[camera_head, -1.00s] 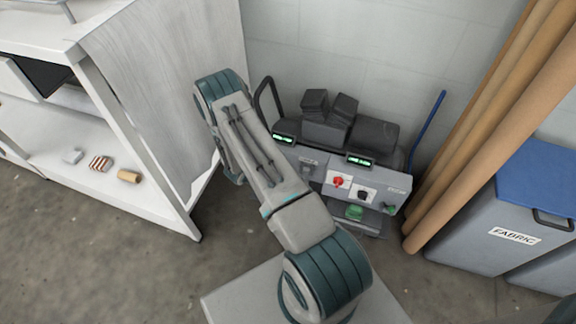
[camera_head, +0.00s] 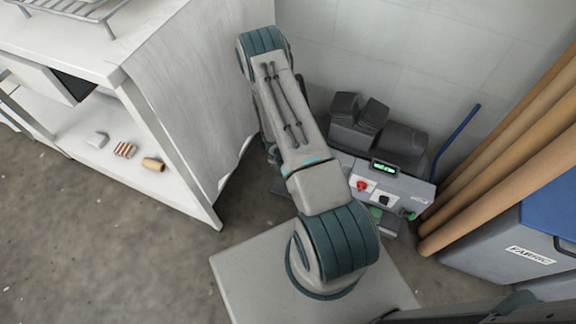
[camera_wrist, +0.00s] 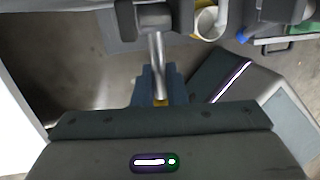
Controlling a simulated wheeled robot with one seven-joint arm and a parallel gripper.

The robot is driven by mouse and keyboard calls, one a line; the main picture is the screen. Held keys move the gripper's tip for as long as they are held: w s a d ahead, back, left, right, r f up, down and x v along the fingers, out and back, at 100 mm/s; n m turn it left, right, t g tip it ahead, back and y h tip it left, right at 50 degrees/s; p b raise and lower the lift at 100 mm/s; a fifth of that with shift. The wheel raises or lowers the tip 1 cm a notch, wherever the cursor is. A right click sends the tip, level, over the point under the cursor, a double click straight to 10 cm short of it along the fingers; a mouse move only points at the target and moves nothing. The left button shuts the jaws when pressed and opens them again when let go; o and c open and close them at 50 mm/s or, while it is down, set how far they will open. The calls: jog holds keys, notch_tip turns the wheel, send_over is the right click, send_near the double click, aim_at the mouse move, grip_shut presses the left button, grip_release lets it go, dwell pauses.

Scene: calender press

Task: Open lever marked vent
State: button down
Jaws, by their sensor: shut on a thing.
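The press (camera_head: 345,165) stands against the wall in the head view, its left part hidden behind my arm. Its front panel has a red knob (camera_head: 361,186), a black knob (camera_head: 384,200) and a lit green display (camera_head: 383,167). A blue lever (camera_head: 458,138) rises at its right side. In the wrist view a bare metal rod (camera_wrist: 158,62) hangs from a dark grey hub (camera_wrist: 154,16). My gripper (camera_wrist: 159,90) is shut on the rod's lower end. I can read no vent marking. My gripper is hidden behind my arm in the head view.
A white shelf unit (camera_head: 130,112) stands at the left with small items on its lower shelf. Tan rolls (camera_head: 500,175) lean at the right beside a grey fabric bin (camera_head: 510,235) with a blue lid. Floor (camera_head: 110,255) is clear at the left front.

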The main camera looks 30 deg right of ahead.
jog(key=shift+a, duration=0.1)
jog(key=c, duration=1.5)
grip_release()
jog(key=shift+c, duration=0.2)
jog(key=p+v, duration=0.5)
jog(key=v, duration=0.8)
jog(key=shift+r, duration=0.4)
jog(key=shift+w, duration=0.1)
